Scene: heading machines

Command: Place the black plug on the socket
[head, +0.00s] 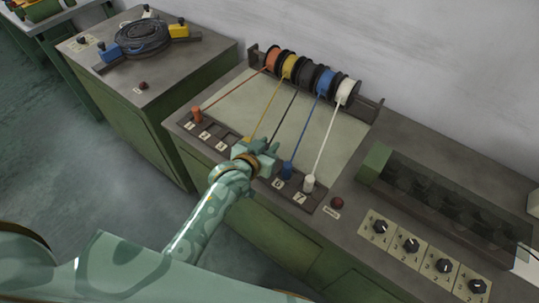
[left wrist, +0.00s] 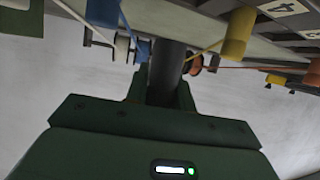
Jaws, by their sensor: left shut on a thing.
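The black plug (left wrist: 168,70) is a dark upright cylinder between the fingers of my left gripper (left wrist: 165,98), which is shut on it. In the head view, my left gripper (head: 266,147) is over the middle of the dark socket strip (head: 228,142) and hides the plug. A black cord (head: 285,117) runs from the black spool (head: 307,73) down to the gripper. The socket under the gripper is hidden, and I cannot tell whether the plug touches it. My right gripper is out of view.
Orange (head: 197,115), yellow (left wrist: 238,32), blue (head: 287,170) and white (head: 309,184) plugs stand along the strip, with taut cords to their spools. A red button (head: 337,203) and a row of knobs (head: 411,245) are at right. A side cabinet (head: 150,80) stands left.

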